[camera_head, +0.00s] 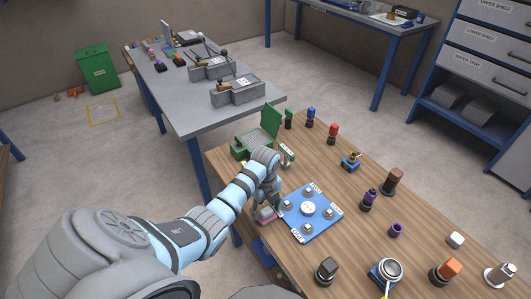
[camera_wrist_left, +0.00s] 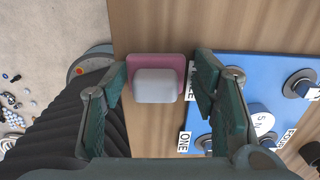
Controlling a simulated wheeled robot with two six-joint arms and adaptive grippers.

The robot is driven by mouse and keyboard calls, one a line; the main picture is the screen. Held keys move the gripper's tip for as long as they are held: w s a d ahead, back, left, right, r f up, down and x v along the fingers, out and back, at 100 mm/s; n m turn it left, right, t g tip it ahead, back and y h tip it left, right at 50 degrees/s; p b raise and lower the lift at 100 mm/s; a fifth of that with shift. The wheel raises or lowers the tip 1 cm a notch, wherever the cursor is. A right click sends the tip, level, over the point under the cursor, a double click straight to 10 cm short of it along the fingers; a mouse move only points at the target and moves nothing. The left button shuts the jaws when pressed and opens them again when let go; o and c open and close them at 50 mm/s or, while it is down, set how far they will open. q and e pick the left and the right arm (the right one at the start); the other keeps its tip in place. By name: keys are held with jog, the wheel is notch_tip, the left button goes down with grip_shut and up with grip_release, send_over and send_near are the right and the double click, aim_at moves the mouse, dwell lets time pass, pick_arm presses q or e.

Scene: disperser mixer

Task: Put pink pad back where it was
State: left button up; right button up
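The pink pad (camera_wrist_left: 172,62) lies on the wooden table, with a pale grey block (camera_wrist_left: 156,85) on its top side. I cannot tell if the block is part of it. In the head view the pad (camera_head: 266,221) shows near the table's left edge, beside the blue board. My left gripper (camera_wrist_left: 162,82) is open, with one finger on each side of the block and gaps between. In the head view the left gripper (camera_head: 266,207) is right over the pad and partly hides it. My right gripper is in neither view.
The blue board (camera_head: 302,226) with labelled posts and a round middle piece lies just right of my left gripper. A green box with raised lid (camera_head: 271,120) stands behind. Several bottles and a round device (camera_head: 388,271) occupy the table's right side.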

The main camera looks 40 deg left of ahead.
pick_arm(q)
notch_tip(320, 180, up, 12)
jog(key=p, duration=0.2)
jog(key=shift+r, duration=0.2)
dwell(0.4)
